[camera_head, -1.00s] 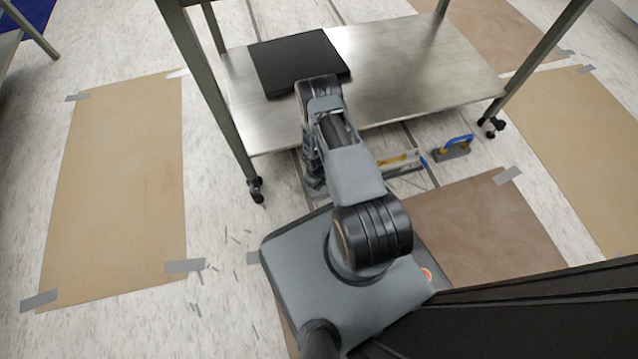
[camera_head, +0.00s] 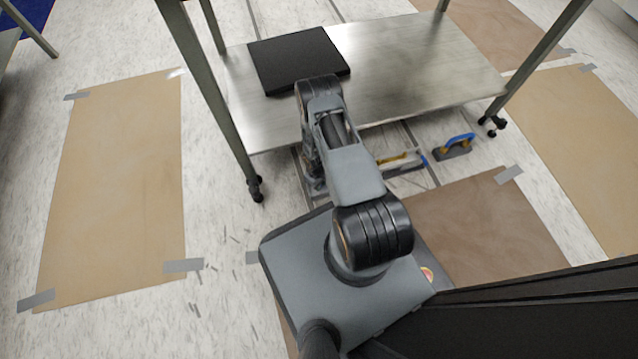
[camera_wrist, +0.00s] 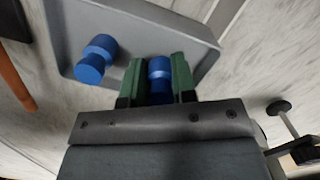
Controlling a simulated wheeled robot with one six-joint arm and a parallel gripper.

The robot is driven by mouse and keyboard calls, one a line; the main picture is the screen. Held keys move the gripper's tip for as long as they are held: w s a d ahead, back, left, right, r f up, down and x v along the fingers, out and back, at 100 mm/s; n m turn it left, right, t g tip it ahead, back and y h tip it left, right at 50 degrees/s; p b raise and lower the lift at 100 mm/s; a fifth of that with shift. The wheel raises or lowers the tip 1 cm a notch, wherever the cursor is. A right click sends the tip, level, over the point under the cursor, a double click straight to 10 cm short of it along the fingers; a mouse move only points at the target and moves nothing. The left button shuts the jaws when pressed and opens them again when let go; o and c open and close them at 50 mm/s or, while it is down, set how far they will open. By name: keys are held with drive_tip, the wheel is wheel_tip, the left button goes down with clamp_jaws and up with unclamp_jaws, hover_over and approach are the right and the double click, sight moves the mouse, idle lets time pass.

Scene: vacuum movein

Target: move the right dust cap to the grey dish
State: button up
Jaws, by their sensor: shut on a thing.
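My gripper (camera_wrist: 159,78) has green fingers and shows in the wrist view. It is shut on a blue dust cap (camera_wrist: 160,67), the right one of two. The other blue dust cap (camera_wrist: 96,60) is to the left, apart from the fingers. A shallow grey tray or dish (camera_wrist: 66,30) with a raised rim and rounded corners lies behind and below both caps. I cannot tell whether it is the grey dish of the task, or whether the held cap touches it. In the head view my arm hides the gripper and the caps.
A metal table (camera_head: 410,60) stands ahead with a black slab (camera_head: 298,60) on it. Under its front edge are a yellow-handled thing (camera_head: 400,160) and a blue-handled tool (camera_head: 453,147). An orange-brown rod (camera_wrist: 14,88) is at the left of the wrist view. Taped brown sheets cover the floor.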

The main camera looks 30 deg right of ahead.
drive_tip(key=shift+f, duration=0.1)
idle(0.3)
drive_tip(key=o, duration=1.5)
drive_tip(key=shift+c, duration=0.2)
drive_tip(key=shift+s, duration=0.1)
drive_tip(key=shift+c, duration=0.3)
drive_tip(key=shift+r+p, duration=0.4)
drive_tip(key=shift+r, duration=0.05)
drive_tip(key=shift+o, duration=0.3)
drive_tip(key=shift+r+p, duration=1.15)
drive_tip(key=shift+r, duration=0.5)
wheel_tip(320, 180, up, 12)
drive_tip(key=p, duration=0.8)
drive_tip(key=shift+f+p, duration=0.15)
drive_tip(key=shift+p, duration=0.15)
